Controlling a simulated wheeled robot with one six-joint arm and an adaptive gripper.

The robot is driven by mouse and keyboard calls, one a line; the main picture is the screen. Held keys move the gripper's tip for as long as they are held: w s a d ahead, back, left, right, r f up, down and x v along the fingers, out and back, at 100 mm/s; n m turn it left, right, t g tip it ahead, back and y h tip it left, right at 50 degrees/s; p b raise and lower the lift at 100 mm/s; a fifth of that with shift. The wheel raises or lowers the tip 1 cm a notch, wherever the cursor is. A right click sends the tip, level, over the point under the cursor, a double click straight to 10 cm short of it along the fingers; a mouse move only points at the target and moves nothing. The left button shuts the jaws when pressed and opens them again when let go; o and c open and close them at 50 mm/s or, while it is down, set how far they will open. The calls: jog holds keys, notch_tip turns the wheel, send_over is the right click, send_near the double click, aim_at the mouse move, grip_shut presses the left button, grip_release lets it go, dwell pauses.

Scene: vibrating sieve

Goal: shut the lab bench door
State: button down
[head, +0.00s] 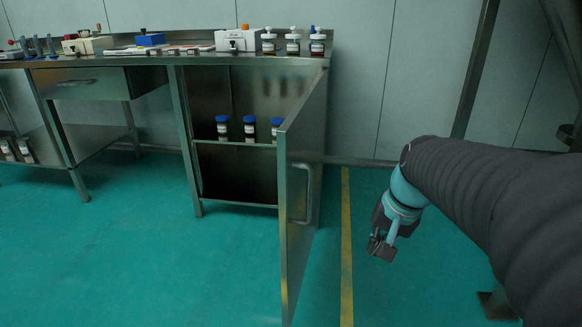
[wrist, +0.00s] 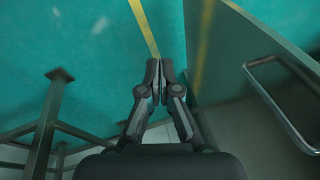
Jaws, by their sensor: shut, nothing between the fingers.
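The lab bench door (head: 299,220) is a metal panel standing wide open, swung out toward me from the right side of the bench cabinet. Its bar handle (head: 307,190) is on the face turned to the right. My gripper (head: 381,248) is to the right of the door, apart from it, low over the floor. In the wrist view my gripper (wrist: 162,66) is shut and empty. The door (wrist: 235,50) is on the right there, with its handle (wrist: 285,100) at the right edge.
The open cabinet (head: 235,185) holds several blue-capped bottles on a shelf. Bottles and boxes stand on the bench top (head: 190,58). A yellow floor line (head: 346,250) runs beside the door. A metal frame post (head: 474,70) stands at the right. The green floor in front of the bench is clear.

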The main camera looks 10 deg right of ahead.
jog(key=w+d+r+m+y, duration=0.1)
jog(key=w+d+m+y, duration=0.1)
jog(key=w+m, duration=0.3)
jog(key=w+d+r+m+y, duration=0.1)
jog(key=w+r+m+y, duration=0.15)
jog(key=w, duration=0.35)
jog(key=w+a+r+m+y, duration=0.3)
jog(key=a+r+m, duration=0.1)
jog(key=r+m, duration=0.45)
jog(key=b, duration=0.3)
send_near(295, 184)
jog(key=x, duration=0.5)
jog(key=shift+d+f, duration=0.15)
jog(key=shift+f, duration=0.45)
jog(key=shift+w+a, duration=0.2)
jog(key=shift+a, duration=0.35)
